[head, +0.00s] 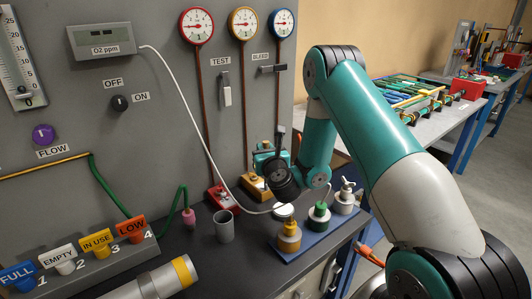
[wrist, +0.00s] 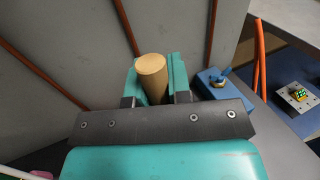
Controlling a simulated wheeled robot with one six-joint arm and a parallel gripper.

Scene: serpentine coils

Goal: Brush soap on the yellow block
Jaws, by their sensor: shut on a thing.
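My gripper (head: 264,158) is at the foot of the grey panel, just above the yellow block (head: 255,186). In the wrist view my gripper (wrist: 154,88) is shut on a tan round handle (wrist: 153,66), seen end-on between the teal fingers; this looks like the brush. Its lower end is hidden, so I cannot tell whether it touches the yellow block. The red block (head: 222,199) is left of the yellow one. The blue block (wrist: 215,82) is to the right in the wrist view. No soap can be made out on the yellow block.
A grey cup (head: 223,227) stands on the dark bench. A white hose hangs from the O2 meter (head: 101,40) near my gripper.

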